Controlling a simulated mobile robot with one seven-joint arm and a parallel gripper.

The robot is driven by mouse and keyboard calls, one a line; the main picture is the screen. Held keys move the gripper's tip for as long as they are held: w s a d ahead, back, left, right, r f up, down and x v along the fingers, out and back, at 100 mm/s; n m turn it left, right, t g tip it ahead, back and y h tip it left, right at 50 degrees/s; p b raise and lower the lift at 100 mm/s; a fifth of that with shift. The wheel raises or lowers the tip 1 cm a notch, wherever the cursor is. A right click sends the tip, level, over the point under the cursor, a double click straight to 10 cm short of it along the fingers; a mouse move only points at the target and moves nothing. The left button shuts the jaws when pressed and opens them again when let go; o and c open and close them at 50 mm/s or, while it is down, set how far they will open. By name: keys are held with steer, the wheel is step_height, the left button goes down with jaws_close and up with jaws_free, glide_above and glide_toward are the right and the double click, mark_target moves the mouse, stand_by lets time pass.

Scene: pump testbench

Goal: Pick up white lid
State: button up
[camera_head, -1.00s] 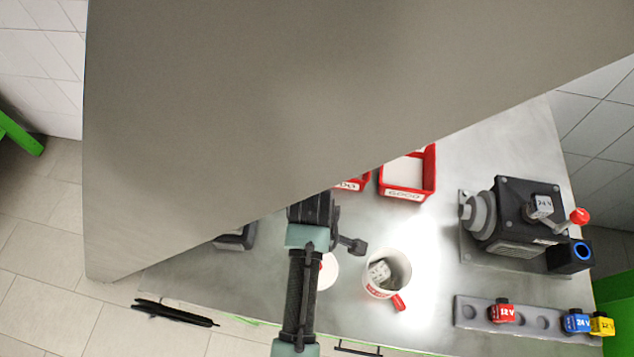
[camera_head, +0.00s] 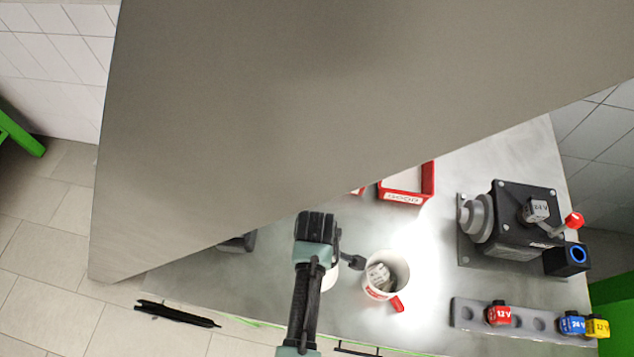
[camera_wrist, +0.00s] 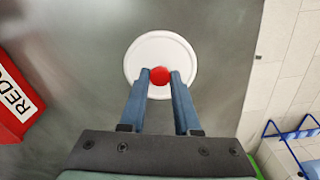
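The white lid (camera_wrist: 160,50) is a round disc with a red knob (camera_wrist: 160,76) near its middle, lying on the metal bench in the wrist view. My gripper (camera_wrist: 160,80) is over the lid with its two blue fingers apart. The fingertips are on either side of the red knob, with a small gap visible at least on the right. I cannot tell how high the tips are above the lid. In the head view, the lid (camera_head: 330,278) is mostly hidden behind my arm, and my gripper's fingers are hidden too.
A white mug (camera_head: 399,268) with a red handle stands right of my arm and holds a grey-white block (camera_head: 378,276). A red bin (camera_head: 431,180) stands behind it. A pump unit (camera_head: 525,215) and a rack with coloured blocks (camera_head: 478,312) are at right. A large grey panel (camera_head: 300,100) covers much of the head view.

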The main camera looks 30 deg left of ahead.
jaws_close()
